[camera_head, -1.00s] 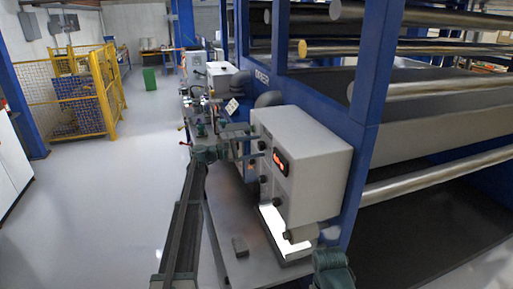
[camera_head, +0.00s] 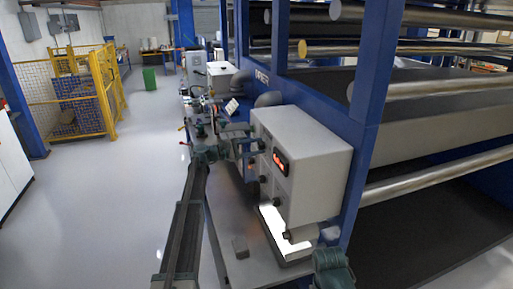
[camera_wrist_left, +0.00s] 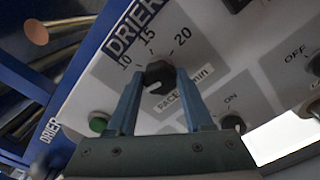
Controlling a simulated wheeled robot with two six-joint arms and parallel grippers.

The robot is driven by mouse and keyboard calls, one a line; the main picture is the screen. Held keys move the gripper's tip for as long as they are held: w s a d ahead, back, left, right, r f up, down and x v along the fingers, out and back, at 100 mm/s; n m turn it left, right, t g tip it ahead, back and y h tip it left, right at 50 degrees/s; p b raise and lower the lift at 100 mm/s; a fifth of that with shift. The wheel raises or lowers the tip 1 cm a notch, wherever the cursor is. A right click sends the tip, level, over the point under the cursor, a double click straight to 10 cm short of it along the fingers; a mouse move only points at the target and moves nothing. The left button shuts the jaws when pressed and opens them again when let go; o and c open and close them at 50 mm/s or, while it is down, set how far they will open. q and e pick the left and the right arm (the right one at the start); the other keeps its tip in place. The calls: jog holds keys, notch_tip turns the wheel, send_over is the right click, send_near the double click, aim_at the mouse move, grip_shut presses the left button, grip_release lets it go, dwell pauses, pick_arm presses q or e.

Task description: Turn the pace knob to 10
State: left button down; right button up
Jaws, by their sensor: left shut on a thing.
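The pace knob (camera_wrist_left: 158,77) is a dark round knob on the light panel of the drier box (camera_head: 312,150). In the left wrist view the numbers 10, 15 and 20 run around its upper side, and a "PACE" label sits below it. A pale mark shows on its lower part. My left gripper (camera_wrist_left: 160,82) has its two blue fingers on either side of the knob and is shut on it. In the head view my left gripper (camera_head: 258,146) is at the box's front face and hides the knob.
Other knobs and a lit red display (camera_head: 280,161) are on the same panel. A small grey block (camera_head: 240,247) lies on the bench. Blue frame posts and rollers stand to the right.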

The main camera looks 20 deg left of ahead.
pick_arm(q)
jog(key=m, duration=0.5)
jog(key=shift+s+f+m, duration=0.1)
jog(key=shift+m, duration=2.2)
jog(key=shift+c, duration=1.5)
grip_release()
jog(key=v, duration=1.3)
jog(key=shift+s+a, duration=0.25)
jog(key=shift+a, duration=0.1)
